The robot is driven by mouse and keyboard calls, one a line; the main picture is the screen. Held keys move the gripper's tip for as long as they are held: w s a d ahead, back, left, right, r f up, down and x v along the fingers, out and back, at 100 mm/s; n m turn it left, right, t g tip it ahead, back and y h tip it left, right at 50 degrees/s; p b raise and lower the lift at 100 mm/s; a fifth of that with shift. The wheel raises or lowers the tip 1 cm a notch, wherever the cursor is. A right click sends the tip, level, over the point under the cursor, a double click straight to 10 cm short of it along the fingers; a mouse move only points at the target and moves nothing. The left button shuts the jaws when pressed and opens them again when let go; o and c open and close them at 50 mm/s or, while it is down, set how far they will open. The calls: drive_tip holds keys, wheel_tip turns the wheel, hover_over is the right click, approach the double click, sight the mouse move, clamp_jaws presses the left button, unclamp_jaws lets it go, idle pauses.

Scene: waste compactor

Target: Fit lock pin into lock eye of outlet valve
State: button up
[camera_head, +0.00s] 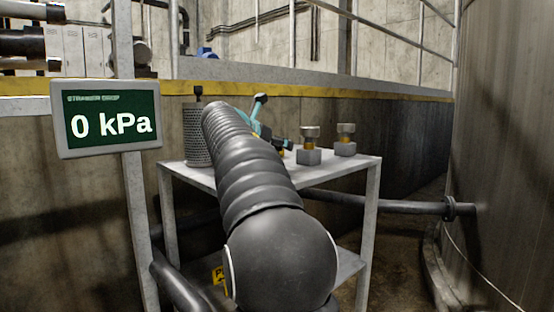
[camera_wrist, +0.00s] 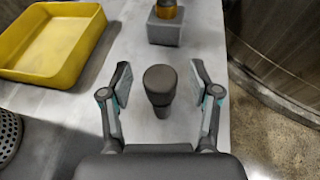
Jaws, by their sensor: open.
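A dark pin-like piece with a round, knobbed head, probably the lock pin (camera_wrist: 160,84), stands on the grey table between the fingers of my gripper (camera_wrist: 160,78) in the wrist view. The fingers are open, one on each side, with visible gaps to the piece. In the head view my arm hides much of the table, and only part of my gripper (camera_head: 262,128) shows beyond it. I cannot make out the outlet valve or its lock eye in either view.
Two grey blocks with brass-coloured fittings (camera_head: 309,156) (camera_head: 345,149) stand on the table (camera_head: 350,170). A yellow tray (camera_wrist: 88,48) and perforated cylinder (camera_wrist: 8,135) lie left in the wrist view. A gauge screen (camera_head: 107,118) reads 0 kPa. A large tank (camera_head: 505,140) stands right.

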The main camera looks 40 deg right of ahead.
drive_tip(key=shift+c, duration=0.3)
clamp_jaws()
drive_tip(key=shift+r, duration=0.15)
wheel_tip(320, 180, up, 18)
drive_tip(key=p, duration=0.9)
drive_tip(key=shift+p, duration=0.3)
